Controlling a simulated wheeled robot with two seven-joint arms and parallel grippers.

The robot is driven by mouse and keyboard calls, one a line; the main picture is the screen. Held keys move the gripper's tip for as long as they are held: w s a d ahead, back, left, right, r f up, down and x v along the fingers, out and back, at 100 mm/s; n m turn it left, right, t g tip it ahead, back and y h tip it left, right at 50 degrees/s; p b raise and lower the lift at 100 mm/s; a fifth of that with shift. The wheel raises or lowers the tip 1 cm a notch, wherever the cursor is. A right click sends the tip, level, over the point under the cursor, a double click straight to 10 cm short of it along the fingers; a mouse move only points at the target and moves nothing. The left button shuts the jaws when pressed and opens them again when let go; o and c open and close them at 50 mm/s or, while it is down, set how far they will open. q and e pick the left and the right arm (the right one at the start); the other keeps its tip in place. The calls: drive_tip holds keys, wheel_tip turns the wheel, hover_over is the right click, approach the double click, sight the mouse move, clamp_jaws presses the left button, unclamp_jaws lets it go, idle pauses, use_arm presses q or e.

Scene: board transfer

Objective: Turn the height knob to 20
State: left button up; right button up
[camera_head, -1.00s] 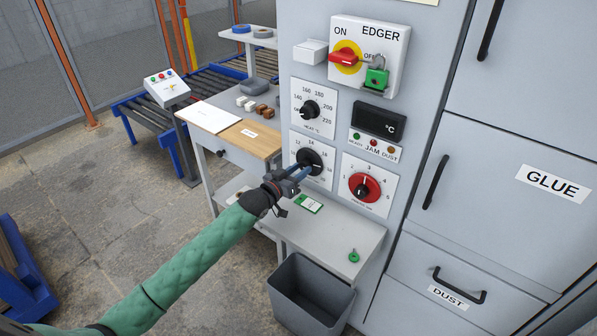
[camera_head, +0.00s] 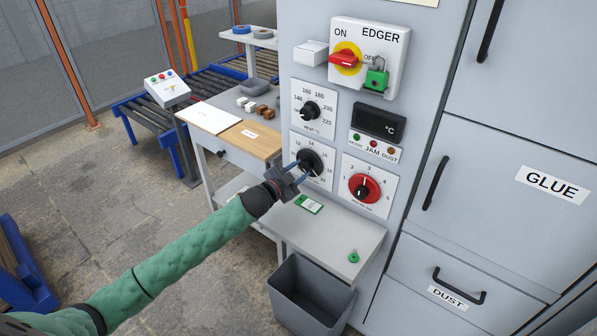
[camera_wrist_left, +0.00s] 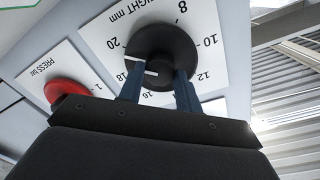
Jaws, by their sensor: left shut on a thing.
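The black height knob (camera_head: 311,161) is on a white dial plate on the machine front, below the heat dial. In the left wrist view the height knob (camera_wrist_left: 165,50) appears upside down with its scale of 8 to 20. Its white pointer line points to the side of the 18 and 20 marks, seemingly between them. My left gripper (camera_head: 299,166) reaches it from the lower left; its blue fingers (camera_wrist_left: 158,90) are shut on the knob's raised grip. The fingers hide part of the lower scale. My right gripper is out of view.
The red pressure knob (camera_head: 364,187) is close to the right, and the heat knob (camera_head: 310,109) is above. A grey shelf (camera_head: 340,235) below holds a green-edged tag (camera_head: 309,204) and a green round tag (camera_head: 353,257). A dark bin (camera_head: 311,295) stands underneath.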

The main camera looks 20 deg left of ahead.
use_arm(q)
drive_tip(key=shift+f+m, duration=0.1)
drive_tip(key=shift+m, duration=0.6)
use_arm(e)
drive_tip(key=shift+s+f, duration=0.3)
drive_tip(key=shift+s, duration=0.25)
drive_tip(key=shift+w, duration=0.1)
use_arm(q)
drive_tip(key=o, duration=1)
drive_tip(key=shift+s+a, duration=0.2)
drive_tip(key=shift+s, duration=0.25)
drive_tip(key=b+v, duration=0.2)
drive_tip(key=v, duration=0.4)
drive_tip(key=shift+s, duration=0.4)
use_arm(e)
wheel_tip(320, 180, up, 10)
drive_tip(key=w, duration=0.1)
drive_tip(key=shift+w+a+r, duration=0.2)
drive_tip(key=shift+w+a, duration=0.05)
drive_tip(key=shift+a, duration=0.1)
